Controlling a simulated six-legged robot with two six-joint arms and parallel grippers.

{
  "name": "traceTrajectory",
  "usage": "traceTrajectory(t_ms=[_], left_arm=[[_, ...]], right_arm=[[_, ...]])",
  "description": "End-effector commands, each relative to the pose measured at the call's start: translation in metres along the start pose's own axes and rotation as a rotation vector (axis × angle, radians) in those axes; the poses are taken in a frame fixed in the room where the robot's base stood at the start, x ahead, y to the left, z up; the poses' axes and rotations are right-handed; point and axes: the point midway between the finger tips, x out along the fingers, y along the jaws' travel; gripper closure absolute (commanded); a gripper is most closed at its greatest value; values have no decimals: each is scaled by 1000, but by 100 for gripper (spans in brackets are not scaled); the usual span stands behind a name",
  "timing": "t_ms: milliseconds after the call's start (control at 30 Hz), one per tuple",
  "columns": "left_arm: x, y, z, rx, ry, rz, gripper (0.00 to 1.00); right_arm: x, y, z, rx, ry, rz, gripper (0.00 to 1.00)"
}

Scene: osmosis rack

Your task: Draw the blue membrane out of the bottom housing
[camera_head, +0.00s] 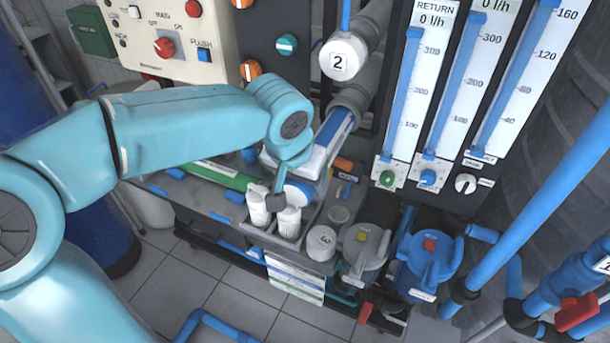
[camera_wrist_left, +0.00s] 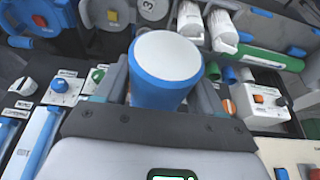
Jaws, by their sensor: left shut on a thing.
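The blue membrane (camera_head: 335,127) is a blue tube with a white end and a pale label strip. It slants down and left from the mouth of the grey bottom housing (camera_head: 356,98) in the head view, with a long part outside. Its inner end is hidden. My left gripper (camera_head: 298,180) is at the membrane's outer end, partly hidden by my own wrist. In the left wrist view my left gripper (camera_wrist_left: 160,88) is shut on the membrane (camera_wrist_left: 165,70), a finger on each side, its round white end facing the camera. My right gripper is not in view.
A housing cap marked 2 (camera_head: 343,56) sits above. Two white bottles (camera_head: 258,204) stand in a tray below the membrane, beside a white cap marked 3 (camera_head: 320,243). Flow meters (camera_head: 405,100) are at right, a control panel (camera_head: 165,45) at upper left.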

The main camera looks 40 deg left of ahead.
Motion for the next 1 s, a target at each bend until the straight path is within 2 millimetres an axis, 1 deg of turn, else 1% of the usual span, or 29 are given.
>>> traceTrajectory(t_ms=[400,767,800,867,900,1000], left_arm=[[-5,0,15,1,1,0,76],[-7,0,17,0,2,0,76],[-7,0,17,0,2,0,25],[-7,0,17,0,2,0,5],[-7,0,17,0,2,0,1],[-7,0,17,0,2,0,1]], right_arm=[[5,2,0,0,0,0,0],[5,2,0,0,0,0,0],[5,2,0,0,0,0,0],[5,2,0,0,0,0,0],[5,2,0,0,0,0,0],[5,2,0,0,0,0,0]])
